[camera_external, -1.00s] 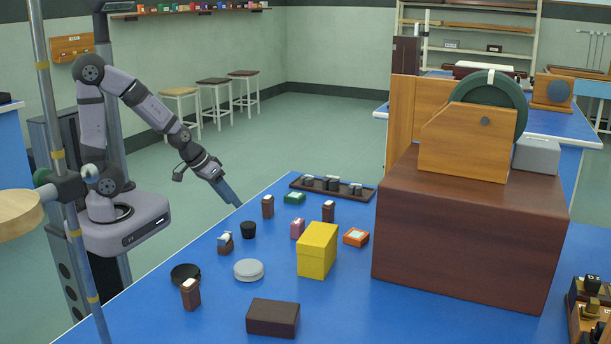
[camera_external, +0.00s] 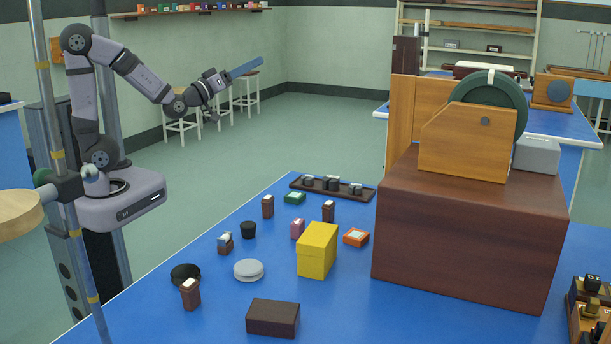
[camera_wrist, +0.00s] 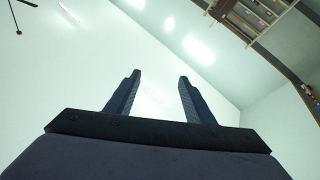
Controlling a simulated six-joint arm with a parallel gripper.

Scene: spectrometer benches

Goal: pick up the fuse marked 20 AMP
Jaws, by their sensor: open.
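My gripper (camera_external: 246,68) is raised well above and beyond the far left edge of the blue bench, pointing right and slightly up. In the wrist view my gripper (camera_wrist: 155,95) shows two dark fingers apart with nothing between them. Several small fuse-like blocks stand on the bench: a brown one (camera_external: 267,207) at the back left, a brown one (camera_external: 328,211) at the back middle, a brown one (camera_external: 190,295) at the front left, and a brown-and-blue one (camera_external: 225,244). Their tops look pale, but no marking is readable, so I cannot tell which is the 20 AMP fuse.
The blue bench (camera_external: 345,310) also holds a yellow box (camera_external: 317,250), a dark brown box (camera_external: 273,317), a grey disc (camera_external: 249,270), a black dish (camera_external: 185,274), and small coloured boxes. A large brown cabinet (camera_external: 465,240) blocks the right. Air around my gripper is clear.

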